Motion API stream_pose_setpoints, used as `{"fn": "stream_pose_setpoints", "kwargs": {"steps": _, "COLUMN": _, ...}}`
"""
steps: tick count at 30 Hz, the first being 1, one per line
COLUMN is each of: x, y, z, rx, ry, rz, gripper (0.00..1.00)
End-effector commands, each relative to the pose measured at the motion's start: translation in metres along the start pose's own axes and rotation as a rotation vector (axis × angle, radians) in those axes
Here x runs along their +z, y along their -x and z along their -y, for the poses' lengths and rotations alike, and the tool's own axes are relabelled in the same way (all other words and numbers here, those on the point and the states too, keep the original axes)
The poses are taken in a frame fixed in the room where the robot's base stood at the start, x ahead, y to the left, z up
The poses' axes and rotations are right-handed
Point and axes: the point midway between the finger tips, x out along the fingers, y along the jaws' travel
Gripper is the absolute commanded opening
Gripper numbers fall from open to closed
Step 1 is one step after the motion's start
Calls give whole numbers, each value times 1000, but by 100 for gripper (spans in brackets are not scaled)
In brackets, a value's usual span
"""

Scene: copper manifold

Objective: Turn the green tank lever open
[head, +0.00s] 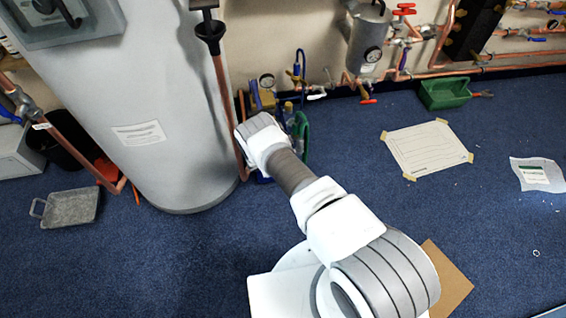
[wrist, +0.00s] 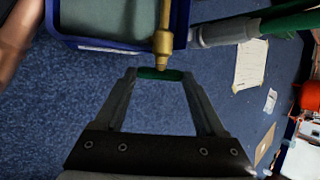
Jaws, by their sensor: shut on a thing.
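The green tank lever (wrist: 158,74) shows in the wrist view as a short green bar at the end of a brass stem (wrist: 162,42). My gripper (wrist: 160,77) has one finger at each end of the bar and is shut on it. The fingers are spread by the lever's length. In the head view my arm's end is beside the large grey tank (head: 150,110), and it hides the fingers and the lever. I cannot tell the lever's angle relative to its valve.
A blue-rimmed container (wrist: 110,46) lies just beyond the fingers. A thick green hose (wrist: 270,24) is close on the right. Copper pipes with a red-handled valve (head: 368,101) run along the wall. A grey tray (head: 70,207) and green box (head: 445,93) stand on blue carpet.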

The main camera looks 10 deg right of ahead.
Motion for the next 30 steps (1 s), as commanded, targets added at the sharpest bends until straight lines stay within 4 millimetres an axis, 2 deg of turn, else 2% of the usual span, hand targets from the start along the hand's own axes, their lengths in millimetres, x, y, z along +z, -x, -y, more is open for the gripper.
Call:
{"fn": "stream_pose_setpoints", "kwargs": {"steps": 15, "x": -2, "y": -1, "z": -8, "rx": -209, "ry": 89, "rz": 0, "gripper": 17}}
{"fn": "stream_pose_setpoints", "kwargs": {"steps": 30, "x": -1, "y": -1, "z": -8, "rx": -248, "ry": 104, "rz": -1, "gripper": 17}}
